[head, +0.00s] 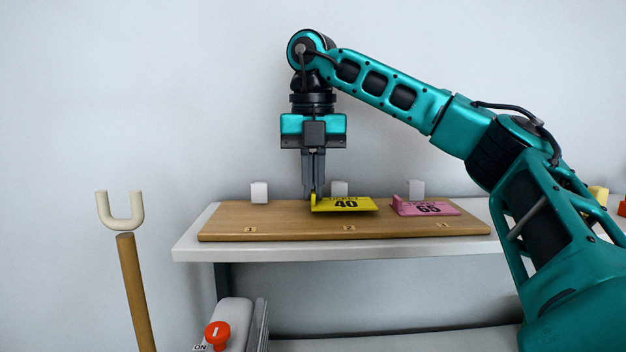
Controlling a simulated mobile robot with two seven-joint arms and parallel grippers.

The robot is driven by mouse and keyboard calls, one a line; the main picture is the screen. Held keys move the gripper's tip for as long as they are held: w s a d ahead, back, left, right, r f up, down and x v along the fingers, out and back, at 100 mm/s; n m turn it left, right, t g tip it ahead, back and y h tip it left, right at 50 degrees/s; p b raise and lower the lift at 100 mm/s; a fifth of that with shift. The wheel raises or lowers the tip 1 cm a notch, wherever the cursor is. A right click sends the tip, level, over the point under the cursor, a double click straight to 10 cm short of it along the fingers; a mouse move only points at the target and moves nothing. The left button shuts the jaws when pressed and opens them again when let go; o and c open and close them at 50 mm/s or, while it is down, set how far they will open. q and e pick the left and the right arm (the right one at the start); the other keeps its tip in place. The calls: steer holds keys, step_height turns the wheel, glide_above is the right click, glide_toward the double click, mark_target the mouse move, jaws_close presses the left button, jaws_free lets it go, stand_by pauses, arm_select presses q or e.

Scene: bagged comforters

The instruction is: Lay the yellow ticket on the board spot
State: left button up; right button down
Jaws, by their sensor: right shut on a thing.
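The yellow ticket (345,204), printed with a black 40, is at the middle of the wooden board (225,225), by the spot marked 2. My right gripper (313,196) points straight down and is shut on the ticket's upright tab at its left end. The ticket looks level and at or just above the board; I cannot tell whether it touches. A pink ticket (426,208) marked 65 lies on the board to the right, by the third spot. The spot marked 1 (250,229) at the left is bare. My left gripper is not in view.
The board rests on a white shelf (190,246) against the wall. Small white blocks (259,192) stand behind the spots. A wooden pole with a cream fork (120,212) stands at the left. A red switch knob (217,334) is below the shelf.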

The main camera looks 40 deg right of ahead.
steer(key=shift+f+b, duration=0.4)
steer(key=shift+f, duration=0.2)
stand_by(0.3)
steer(key=c, duration=0.6)
jaws_free()
steer(key=shift+r, duration=0.1)
stand_by(0.3)
steer(key=shift+r+p, duration=0.4)
steer(key=shift+r, duration=3.05)
steer(key=shift+r, duration=3.8)
steer(key=shift+f, duration=0.1)
